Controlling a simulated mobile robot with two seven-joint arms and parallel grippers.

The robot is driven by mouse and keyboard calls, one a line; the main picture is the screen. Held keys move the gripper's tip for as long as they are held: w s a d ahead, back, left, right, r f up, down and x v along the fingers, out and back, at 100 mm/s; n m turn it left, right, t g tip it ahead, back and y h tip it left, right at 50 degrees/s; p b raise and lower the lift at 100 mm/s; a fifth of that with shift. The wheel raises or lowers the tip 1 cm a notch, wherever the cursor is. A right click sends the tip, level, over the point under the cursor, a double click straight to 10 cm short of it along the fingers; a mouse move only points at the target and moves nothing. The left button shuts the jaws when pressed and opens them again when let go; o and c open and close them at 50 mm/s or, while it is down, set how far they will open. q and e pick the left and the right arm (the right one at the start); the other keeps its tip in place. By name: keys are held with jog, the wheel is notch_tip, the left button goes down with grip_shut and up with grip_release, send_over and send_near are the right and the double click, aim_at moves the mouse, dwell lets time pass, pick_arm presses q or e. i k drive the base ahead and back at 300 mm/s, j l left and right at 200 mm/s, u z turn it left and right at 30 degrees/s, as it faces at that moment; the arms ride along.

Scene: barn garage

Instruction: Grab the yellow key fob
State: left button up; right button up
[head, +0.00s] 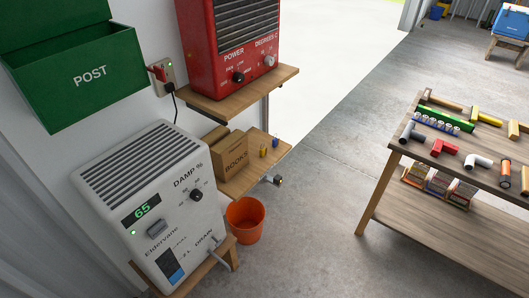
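Two small upright items stand on the lower wooden shelf, right of the box marked BOOKS. The nearer one looks yellow and may be the yellow key fob (263,152); the other, just behind and to its right, looks blue (276,142). Both are too small to make out in detail. Neither of my grippers is in view.
The BOOKS box (231,156) stands beside the small items. A silver and dark fitting (272,180) sticks out at the shelf's front edge. A red heater (238,40) stands on the shelf above. A white dehumidifier (150,205) and orange bucket (245,220) are nearby. The right workbench (440,215) holds pipe pieces.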

aim_at(262, 153)
jog(key=i+l+u, duration=0.1)
jog(key=u, duration=0.6)
jog(key=i+l+u, duration=0.15)
jog(key=l+u, duration=0.2)
jog(key=i+l+u, duration=0.15)
jog(key=l+u, duration=0.3)
jog(key=l, duration=0.4)
jog(key=i+l+u, duration=0.15)
jog(key=l, duration=0.35)
jog(key=i+l, duration=0.1)
jog(key=l, duration=0.4)
jog(key=i+l, duration=0.1)
jog(key=l, duration=0.35)
jog(key=i+l, duration=0.4)
jog(key=l, duration=0.1)
